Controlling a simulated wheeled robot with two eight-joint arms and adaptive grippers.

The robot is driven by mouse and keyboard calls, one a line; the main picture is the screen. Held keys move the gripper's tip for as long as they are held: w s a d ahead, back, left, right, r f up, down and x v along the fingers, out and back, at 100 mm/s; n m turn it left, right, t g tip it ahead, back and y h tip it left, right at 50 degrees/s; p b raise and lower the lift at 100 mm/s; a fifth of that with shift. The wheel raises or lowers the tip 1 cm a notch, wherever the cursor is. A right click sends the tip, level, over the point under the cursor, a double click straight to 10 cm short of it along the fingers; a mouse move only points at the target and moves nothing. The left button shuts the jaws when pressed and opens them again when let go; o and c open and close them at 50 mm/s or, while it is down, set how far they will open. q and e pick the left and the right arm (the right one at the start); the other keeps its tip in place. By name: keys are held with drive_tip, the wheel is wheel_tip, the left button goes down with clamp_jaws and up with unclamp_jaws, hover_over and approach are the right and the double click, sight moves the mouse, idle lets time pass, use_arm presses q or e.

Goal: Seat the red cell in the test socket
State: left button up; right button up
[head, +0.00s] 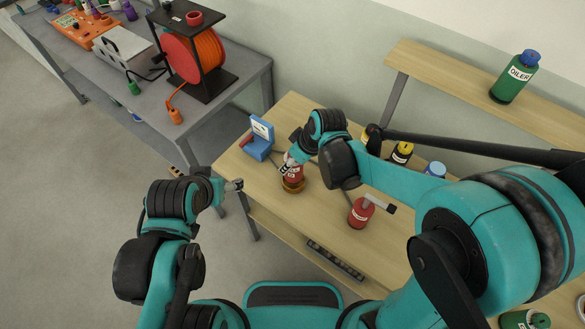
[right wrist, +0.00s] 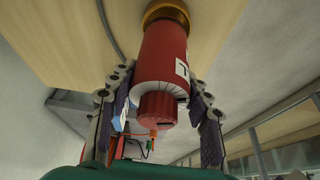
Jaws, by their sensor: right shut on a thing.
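The red cell (right wrist: 163,55) is a red cylinder with a white label and a ridged red cap. My right gripper (right wrist: 163,105) has its fingers on either side of the cap end and is shut on the cell. In the head view the cell (head: 293,172) stands roughly upright under the right gripper (head: 289,163), partly hidden by it. A brass ring (right wrist: 165,10), wider than the cell, surrounds its far end; it looks like the test socket. It also shows in the head view (head: 292,187). How deep the cell sits cannot be told. My left gripper (head: 235,185) is empty near the table's left edge.
A blue device (head: 260,138) with a white face stands behind the cell. A red can (head: 361,211) with a grey lever stands to the right. Yellow-topped (head: 402,152) and blue-topped (head: 435,169) containers stand farther right. A black strip (head: 335,260) lies near the front edge.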

wheel_tip(320, 180, down, 4)
drive_tip(key=shift+r+b, duration=0.25)
drive_tip(key=shift+b, duration=0.35)
drive_tip(key=shift+f, duration=0.15)
drive_tip(key=o, duration=1.3)
drive_tip(key=shift+c, duration=0.2)
